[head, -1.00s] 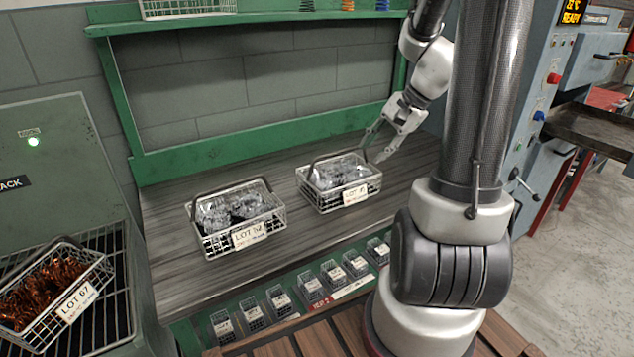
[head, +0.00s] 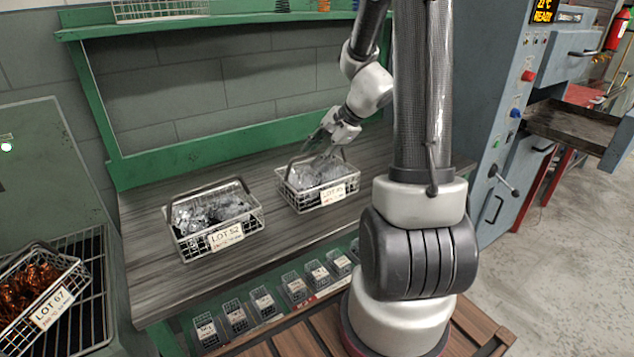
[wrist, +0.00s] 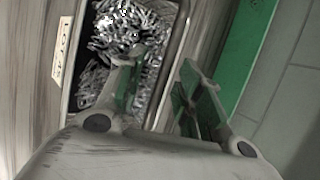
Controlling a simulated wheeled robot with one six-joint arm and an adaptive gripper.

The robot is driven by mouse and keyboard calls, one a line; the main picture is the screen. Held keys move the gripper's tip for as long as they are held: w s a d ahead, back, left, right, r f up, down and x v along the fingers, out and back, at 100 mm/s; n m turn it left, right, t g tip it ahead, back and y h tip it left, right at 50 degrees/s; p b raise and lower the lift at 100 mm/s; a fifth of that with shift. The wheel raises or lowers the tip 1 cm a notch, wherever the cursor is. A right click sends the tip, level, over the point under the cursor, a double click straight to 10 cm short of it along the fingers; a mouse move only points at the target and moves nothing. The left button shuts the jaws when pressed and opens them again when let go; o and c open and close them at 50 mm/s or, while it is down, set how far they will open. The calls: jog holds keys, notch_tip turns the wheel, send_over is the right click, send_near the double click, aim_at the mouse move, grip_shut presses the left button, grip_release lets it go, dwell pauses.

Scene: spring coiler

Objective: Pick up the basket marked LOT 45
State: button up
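The right-hand wire basket (head: 312,205) stands on the bench, filled with silvery metal parts. Its tag (head: 333,192) seems to read LOT 45, but the digits are small and blurred. Its dark handle (head: 291,166) lies toward the back. My gripper (head: 322,150) is at the back side of this basket, pointing down. In the wrist view my gripper (wrist: 163,65) has its fingers apart, one over the parts inside and the other beyond the rim. The basket's rim (wrist: 172,50) runs between them. I cannot tell whether a finger touches it.
A similar basket tagged LOT 52 (head: 181,237) stands close by on the left. A basket of coppery parts tagged LOT 67 (head: 50,308) sits on a rack at far left. Small bins (head: 264,302) line the bench front. The green back frame (head: 215,152) rises behind the baskets.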

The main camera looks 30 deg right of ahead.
grip_shut()
jog(key=shift+r, duration=0.15)
dwell(0.4)
